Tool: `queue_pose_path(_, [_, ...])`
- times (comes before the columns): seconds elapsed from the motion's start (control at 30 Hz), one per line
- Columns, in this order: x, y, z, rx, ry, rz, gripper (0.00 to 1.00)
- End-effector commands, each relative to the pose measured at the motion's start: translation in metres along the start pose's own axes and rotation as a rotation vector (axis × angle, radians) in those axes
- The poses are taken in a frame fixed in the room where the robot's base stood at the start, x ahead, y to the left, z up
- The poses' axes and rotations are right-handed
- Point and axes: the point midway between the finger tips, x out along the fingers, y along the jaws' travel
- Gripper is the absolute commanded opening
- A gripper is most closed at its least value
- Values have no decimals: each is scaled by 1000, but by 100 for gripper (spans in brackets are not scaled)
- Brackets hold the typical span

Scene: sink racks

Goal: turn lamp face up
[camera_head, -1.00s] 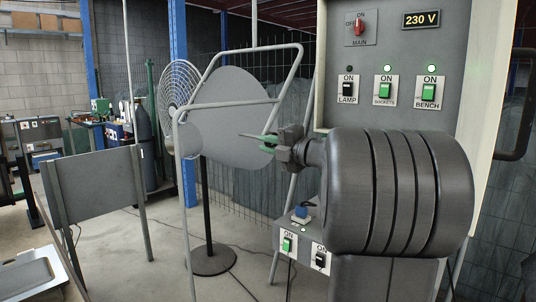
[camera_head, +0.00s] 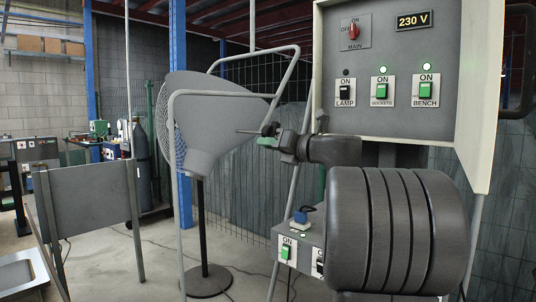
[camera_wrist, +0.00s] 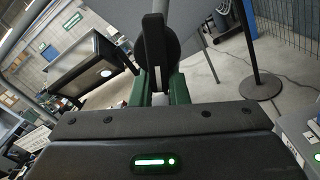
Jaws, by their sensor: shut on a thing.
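The lamp (camera_head: 215,110) is a large grey cone-shaped shade at the centre left in the head view. My gripper (camera_head: 267,136) is at the lamp's right side. A dark handle (camera_wrist: 155,40) stands between the green fingers in the wrist view, and they are shut on it. A thin rod runs from the grip towards the shade.
A bent grey tube frame (camera_head: 172,220) crosses in front of the lamp. A grey board (camera_head: 90,220) stands at the left. A switch box (camera_head: 294,245) is below.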

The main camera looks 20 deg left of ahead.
Motion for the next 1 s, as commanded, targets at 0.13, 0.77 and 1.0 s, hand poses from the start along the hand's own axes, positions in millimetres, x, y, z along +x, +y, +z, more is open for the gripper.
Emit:
queue_pose_path(0.13, [0,-6,-3,-132,-2,-1,0])
queue_pose_path(0.77, [0,-13,3,-453,-2,-1,0])
queue_pose_path(1.0, [0,-13,4,-470,-2,-1,0])
